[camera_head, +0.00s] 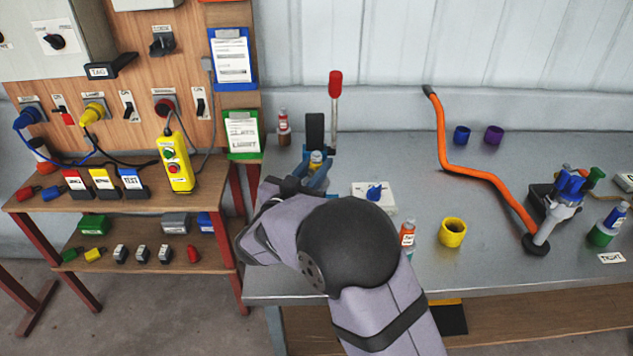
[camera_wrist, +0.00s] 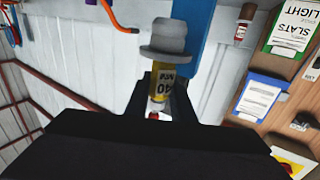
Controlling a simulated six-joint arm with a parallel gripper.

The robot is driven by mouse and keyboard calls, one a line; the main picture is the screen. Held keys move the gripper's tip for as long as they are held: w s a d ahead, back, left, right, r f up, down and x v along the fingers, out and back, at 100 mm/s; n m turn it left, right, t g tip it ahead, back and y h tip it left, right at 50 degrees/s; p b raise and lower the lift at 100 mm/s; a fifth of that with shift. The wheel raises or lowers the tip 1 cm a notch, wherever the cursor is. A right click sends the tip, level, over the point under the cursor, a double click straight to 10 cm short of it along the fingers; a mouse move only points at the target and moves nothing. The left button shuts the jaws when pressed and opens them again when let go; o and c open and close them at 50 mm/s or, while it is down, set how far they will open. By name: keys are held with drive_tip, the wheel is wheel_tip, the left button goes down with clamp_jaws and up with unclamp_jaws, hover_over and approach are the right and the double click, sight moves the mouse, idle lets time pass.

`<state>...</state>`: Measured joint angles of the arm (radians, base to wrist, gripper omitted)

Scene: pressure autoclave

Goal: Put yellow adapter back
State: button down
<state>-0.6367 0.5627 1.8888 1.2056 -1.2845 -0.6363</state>
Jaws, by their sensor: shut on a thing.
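The yellow adapter (camera_wrist: 160,82) shows in the wrist view, with a yellow band marked 40 MPa and a grey flanged end. It sits between the fingers of my gripper (camera_wrist: 158,108), which is shut on it. In the head view the adapter (camera_head: 316,158) is small and partly hidden, at the left of the bench beside a blue and black fixture (camera_head: 315,128) with a red-handled lever (camera_head: 335,88). My gripper (camera_head: 304,182) is mostly hidden by my arm there. I cannot tell whether the adapter touches the fixture. An empty-looking yellow cup (camera_head: 452,234) stands on the bench.
An orange hose (camera_head: 470,172) crosses the bench. Blue (camera_head: 461,135) and purple (camera_head: 493,134) cups stand at the back.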

drive_tip(key=shift+r, duration=1)
